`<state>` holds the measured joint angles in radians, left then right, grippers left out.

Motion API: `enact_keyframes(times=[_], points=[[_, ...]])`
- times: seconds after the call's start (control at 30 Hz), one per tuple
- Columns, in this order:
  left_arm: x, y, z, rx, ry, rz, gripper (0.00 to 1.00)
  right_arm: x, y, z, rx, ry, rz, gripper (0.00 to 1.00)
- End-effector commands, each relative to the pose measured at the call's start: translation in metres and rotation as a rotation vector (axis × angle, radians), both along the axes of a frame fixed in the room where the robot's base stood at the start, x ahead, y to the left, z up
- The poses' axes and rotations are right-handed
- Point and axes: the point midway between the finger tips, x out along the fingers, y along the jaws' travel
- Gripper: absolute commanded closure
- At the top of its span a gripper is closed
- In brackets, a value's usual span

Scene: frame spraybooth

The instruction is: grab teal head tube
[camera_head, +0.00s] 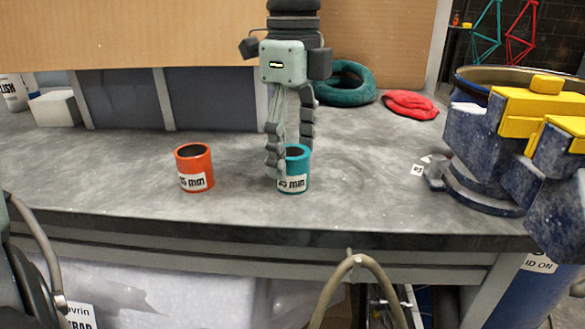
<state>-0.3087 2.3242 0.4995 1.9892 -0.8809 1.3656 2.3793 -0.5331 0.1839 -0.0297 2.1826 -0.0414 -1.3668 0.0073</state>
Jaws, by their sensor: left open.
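The teal head tube (295,172) is a short, hollow cylinder standing upright on the grey workbench (235,185), with a white label ending in "5 mm". My left gripper (290,160) comes down over it from above, fingers pointing down. The jaws are open. One finger is at the tube's left side and covers part of its left edge. The other finger is at the back right of its rim, its tip partly hidden. I cannot tell whether either finger touches the tube. My right gripper is not in view.
An orange tube (195,168) stands upright to the left, clear of the gripper. A blue and yellow clamp-like fixture (500,140) fills the right end.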

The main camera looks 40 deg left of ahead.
Motion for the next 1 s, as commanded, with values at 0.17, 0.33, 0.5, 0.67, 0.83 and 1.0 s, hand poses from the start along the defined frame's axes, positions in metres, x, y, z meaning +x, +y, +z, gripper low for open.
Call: enact_keyframes(times=[0.17,0.33,0.5,0.67,0.83,1.0], points=[[0.000,0.000,-0.016,-0.001,-0.001,0.002,0.31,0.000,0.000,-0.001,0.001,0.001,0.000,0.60],[0.001,0.000,-0.017,-0.001,-0.003,0.002,0.31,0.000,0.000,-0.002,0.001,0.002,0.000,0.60],[0.001,0.001,-0.017,-0.001,-0.003,0.002,0.45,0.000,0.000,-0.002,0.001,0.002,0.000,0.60],[0.001,0.001,-0.017,-0.001,-0.003,0.003,0.65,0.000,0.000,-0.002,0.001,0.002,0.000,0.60],[0.001,0.001,-0.017,0.000,-0.003,0.002,0.86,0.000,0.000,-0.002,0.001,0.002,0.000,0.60],[0.001,0.000,-0.017,0.000,-0.004,0.002,0.92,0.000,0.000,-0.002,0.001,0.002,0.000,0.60]])
